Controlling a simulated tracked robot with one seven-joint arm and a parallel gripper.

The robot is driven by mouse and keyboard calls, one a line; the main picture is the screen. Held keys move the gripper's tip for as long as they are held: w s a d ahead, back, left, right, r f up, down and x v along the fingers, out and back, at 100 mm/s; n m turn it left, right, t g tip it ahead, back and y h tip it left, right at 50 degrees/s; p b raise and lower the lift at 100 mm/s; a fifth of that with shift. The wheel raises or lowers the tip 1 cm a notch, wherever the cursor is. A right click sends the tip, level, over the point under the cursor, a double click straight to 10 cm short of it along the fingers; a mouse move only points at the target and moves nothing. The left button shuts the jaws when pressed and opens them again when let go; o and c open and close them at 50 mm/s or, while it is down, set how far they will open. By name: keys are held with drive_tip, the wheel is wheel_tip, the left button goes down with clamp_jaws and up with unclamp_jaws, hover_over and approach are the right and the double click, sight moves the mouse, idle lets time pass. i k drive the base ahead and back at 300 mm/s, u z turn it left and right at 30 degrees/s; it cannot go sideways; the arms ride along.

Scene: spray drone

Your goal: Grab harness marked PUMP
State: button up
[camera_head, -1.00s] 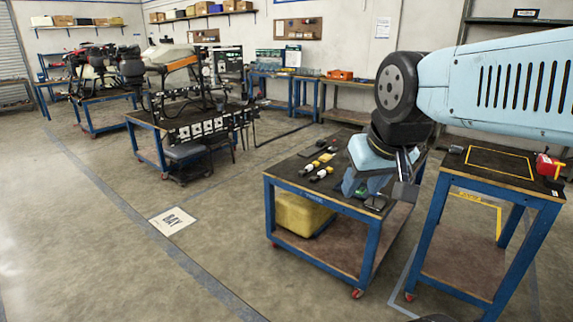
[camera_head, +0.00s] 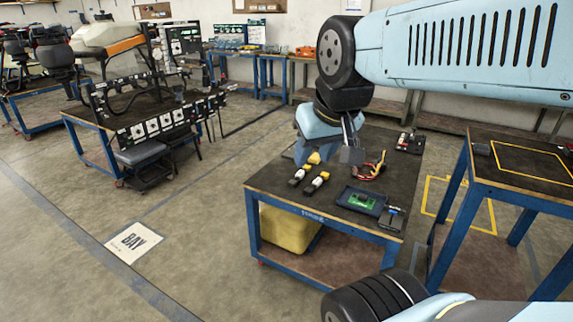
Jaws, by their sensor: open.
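A small coil of red and dark cable with a yellow upright piece (camera_head: 369,170) lies on the dark top of the blue-framed cart (camera_head: 262,165). It looks like a wire harness, but no PUMP marking is readable. My gripper (camera_head: 352,152) hangs over the far part of this cart, just left of the coil in the picture. It is open, and I see nothing held in it. Its fingertips are small and partly merge with the dark background, so its height above the top is unclear.
Yellow-and-white connectors (camera_head: 316,183) lie left of the coil. A tray with a green board (camera_head: 360,201) and a black device (camera_head: 391,218) lie nearer. A red-and-black item (camera_head: 409,142) is behind. A second cart (camera_head: 520,190) stands right; the drone cart (camera_head: 90,150) stands left.

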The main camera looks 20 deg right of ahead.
sight(292, 184)
drive_tip(key=z, duration=0.2)
drive_tip(key=i, duration=1)
drive_tip(key=z, duration=0.3)
